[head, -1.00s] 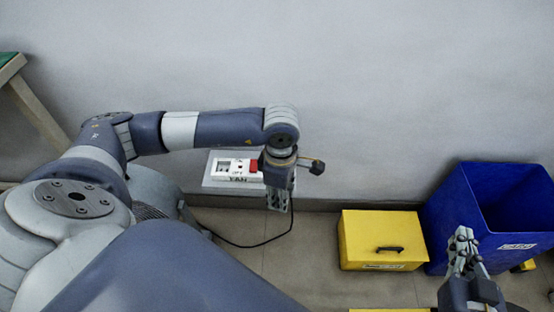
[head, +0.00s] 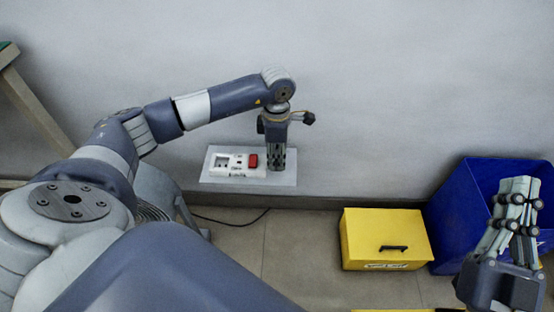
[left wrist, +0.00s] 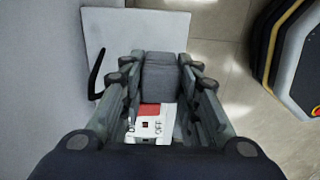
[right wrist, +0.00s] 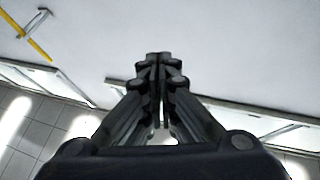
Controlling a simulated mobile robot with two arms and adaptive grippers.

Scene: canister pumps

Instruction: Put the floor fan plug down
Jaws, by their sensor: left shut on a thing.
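My left gripper (head: 276,165) points down in front of the white wall board (head: 212,178) that carries a socket panel with a red switch (head: 253,161). In the left wrist view a dark grey block, seemingly the floor fan plug (left wrist: 158,78), sits between the left fingers, which are shut on it. The panel (left wrist: 150,125) shows behind it, between the fingers. I cannot tell whether the plug touches the board. My right gripper (head: 515,200) is empty in front of the blue bin, its fingertips together in the right wrist view (right wrist: 158,60).
A black cord (head: 235,222) lies on the floor below the board. A yellow box (head: 385,240) with a black handle stands by the wall, beside the blue bin (head: 465,190). A grey ribbed round thing (head: 155,212) is partly hidden by my arm.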

